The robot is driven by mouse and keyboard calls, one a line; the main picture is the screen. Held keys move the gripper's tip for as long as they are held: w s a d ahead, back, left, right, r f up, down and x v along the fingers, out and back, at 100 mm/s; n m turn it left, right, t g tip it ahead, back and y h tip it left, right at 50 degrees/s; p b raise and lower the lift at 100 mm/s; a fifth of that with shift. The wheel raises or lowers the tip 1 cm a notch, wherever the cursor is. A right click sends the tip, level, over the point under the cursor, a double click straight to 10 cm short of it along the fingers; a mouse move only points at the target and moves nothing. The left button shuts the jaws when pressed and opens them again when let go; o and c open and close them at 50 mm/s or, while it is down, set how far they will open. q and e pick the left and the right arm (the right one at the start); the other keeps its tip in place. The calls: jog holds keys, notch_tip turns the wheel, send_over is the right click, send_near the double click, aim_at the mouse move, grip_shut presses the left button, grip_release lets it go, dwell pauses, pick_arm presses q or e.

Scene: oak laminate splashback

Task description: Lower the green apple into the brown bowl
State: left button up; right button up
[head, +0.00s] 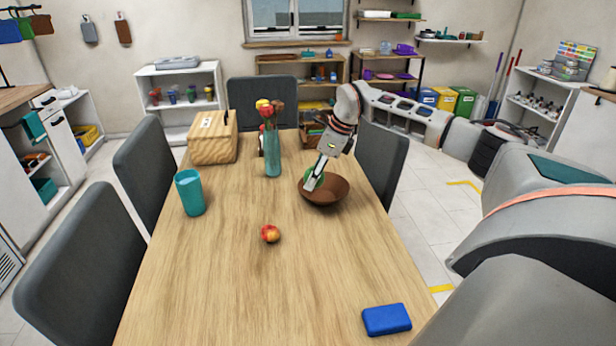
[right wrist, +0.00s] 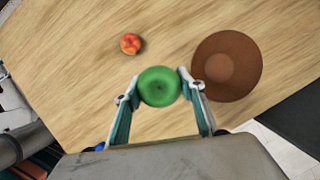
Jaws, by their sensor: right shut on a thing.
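The green apple (right wrist: 159,87) is held between the two fingertips of my right gripper (right wrist: 158,84) in the right wrist view. In the head view the green apple (head: 308,175) is partly hidden by a finger of my right gripper (head: 313,183), and it overlaps the left part of the brown bowl (head: 338,194). In the right wrist view the brown bowl (right wrist: 245,82) lies just right of the apple and fingertips, and its visible inside is empty. The apple's height above the rim is hard to judge. My left gripper is not in view.
A red-yellow fruit (head: 270,234) lies on the wooden table (head: 220,290) in front of the bowl. A teal vase with flowers (head: 272,155), a wooden box (head: 212,140), a teal cup (head: 190,193) and a blue block (head: 387,319) stand around. Chairs line the table.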

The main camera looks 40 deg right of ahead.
jog(key=w+d+f+b, duration=0.3)
jog(key=d, duration=0.3)
jog(key=w+d+f+b, duration=0.3)
jog(key=d+f, duration=0.1)
jog(key=d, duration=0.2)
jog(key=shift+w+b, duration=0.3)
jog(key=shift+w+a+b, duration=0.15)
jog(key=shift+w+b, duration=0.1)
jog(key=shift+b, duration=0.05)
dwell(0.4)
jog(key=shift+f, duration=0.15)
